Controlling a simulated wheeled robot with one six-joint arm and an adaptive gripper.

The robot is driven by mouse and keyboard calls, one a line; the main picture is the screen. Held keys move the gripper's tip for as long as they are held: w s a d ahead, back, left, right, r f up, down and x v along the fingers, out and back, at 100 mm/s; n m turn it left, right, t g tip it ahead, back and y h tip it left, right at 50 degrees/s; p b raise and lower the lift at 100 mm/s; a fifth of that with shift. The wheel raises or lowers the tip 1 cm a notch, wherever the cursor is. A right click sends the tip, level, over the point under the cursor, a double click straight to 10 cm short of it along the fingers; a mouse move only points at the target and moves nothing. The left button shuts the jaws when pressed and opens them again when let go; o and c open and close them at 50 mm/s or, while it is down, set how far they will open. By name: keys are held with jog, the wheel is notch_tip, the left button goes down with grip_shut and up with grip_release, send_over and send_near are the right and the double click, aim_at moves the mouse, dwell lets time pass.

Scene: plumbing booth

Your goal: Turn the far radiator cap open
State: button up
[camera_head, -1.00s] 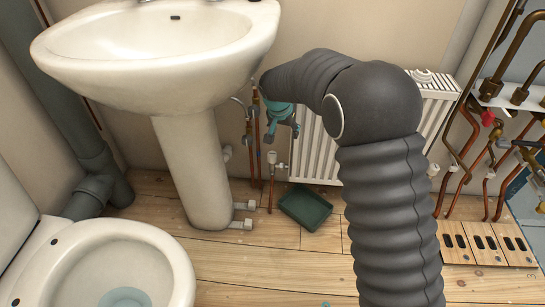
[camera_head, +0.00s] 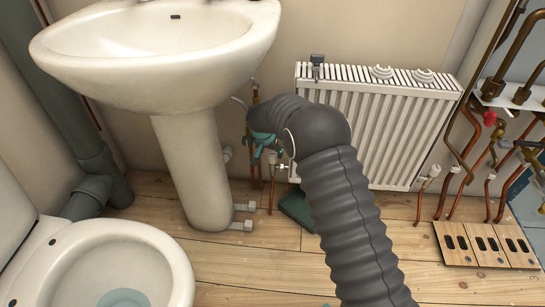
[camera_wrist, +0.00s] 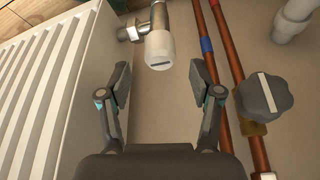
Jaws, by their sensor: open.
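A white radiator cap (camera_wrist: 159,50) on a metal valve stands beside the radiator's left end. In the wrist view it is just beyond and between my gripper's fingertips, apparently not touched. The cap also shows in the head view (camera_head: 272,157), close below my gripper. My gripper (camera_wrist: 160,76) is open and empty; in the head view its teal parts (camera_head: 264,141) are left of the radiator (camera_head: 375,130), partly hidden by my arm. A second white cap (camera_head: 433,171) is at the radiator's right end.
Copper pipes (camera_wrist: 215,75) and a grey knob (camera_wrist: 265,97) are close to the right finger in the wrist view. The radiator's ribbed side is near on the left. The sink pedestal (camera_head: 193,170) stands left of my gripper. A green tray (camera_head: 298,205) lies on the floor, partly hidden.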

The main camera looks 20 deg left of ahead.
aim_at(272, 155)
jog(key=x, duration=0.4)
jog(key=shift+w+f, duration=0.15)
jog(key=shift+f, duration=0.25)
jog(key=c, duration=1.1)
